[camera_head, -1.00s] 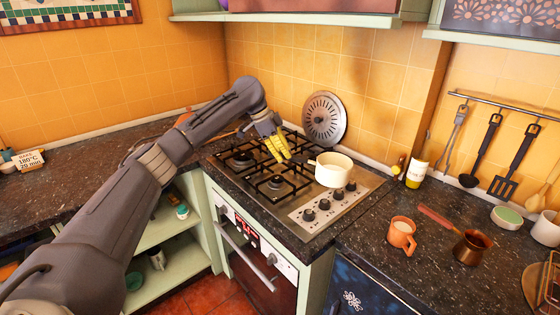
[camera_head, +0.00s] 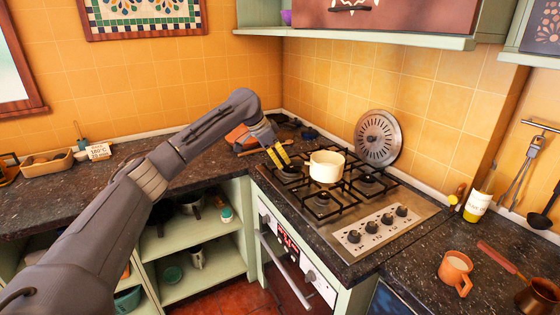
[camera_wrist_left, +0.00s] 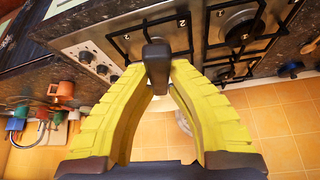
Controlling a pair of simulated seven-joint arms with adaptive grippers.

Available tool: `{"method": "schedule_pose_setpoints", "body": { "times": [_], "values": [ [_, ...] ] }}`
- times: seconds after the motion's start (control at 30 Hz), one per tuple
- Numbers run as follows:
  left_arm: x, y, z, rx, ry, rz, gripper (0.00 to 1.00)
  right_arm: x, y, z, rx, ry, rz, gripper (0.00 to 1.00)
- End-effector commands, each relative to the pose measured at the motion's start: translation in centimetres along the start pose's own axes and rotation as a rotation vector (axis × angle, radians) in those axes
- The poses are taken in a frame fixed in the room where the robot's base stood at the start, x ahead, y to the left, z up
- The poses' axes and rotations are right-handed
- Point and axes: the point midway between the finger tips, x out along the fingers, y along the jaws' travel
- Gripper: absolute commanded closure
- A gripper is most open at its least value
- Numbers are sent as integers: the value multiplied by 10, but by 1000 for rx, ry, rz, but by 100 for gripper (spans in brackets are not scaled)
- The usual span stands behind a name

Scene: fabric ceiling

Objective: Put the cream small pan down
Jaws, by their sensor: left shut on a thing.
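The cream small pan (camera_head: 326,166) is upright over the left and back part of the gas hob (camera_head: 408,229). I cannot tell whether its base touches the grates. My left gripper (camera_head: 283,160), with yellow fingers, is to the left of the pan, on its handle side. In the left wrist view the fingers (camera_wrist_left: 158,68) are shut on the pan's dark handle (camera_wrist_left: 157,52). Only a pale sliver of what may be the pan shows between the fingers there; the rest is hidden. My right gripper is not in view.
A round metal lid (camera_head: 377,138) leans on the tiled wall behind the hob. An orange mug (camera_head: 455,273) stands on the right counter. A brown item (camera_head: 240,138) and dark things lie on the corner counter behind my left arm. The hob's front right is clear.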

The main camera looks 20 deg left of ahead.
Motion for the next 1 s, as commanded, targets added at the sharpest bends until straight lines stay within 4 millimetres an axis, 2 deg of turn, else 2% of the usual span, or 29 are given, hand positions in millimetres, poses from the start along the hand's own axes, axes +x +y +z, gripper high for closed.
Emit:
{"method": "schedule_pose_setpoints", "body": {
  "times": [0.33, 1.0],
  "values": [
    [-1, 0, 0, 16, 23, 10, 100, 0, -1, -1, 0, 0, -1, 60],
    [45, 1, 25, 16, 21, 9, 100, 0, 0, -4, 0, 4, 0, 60]
  ]
}}
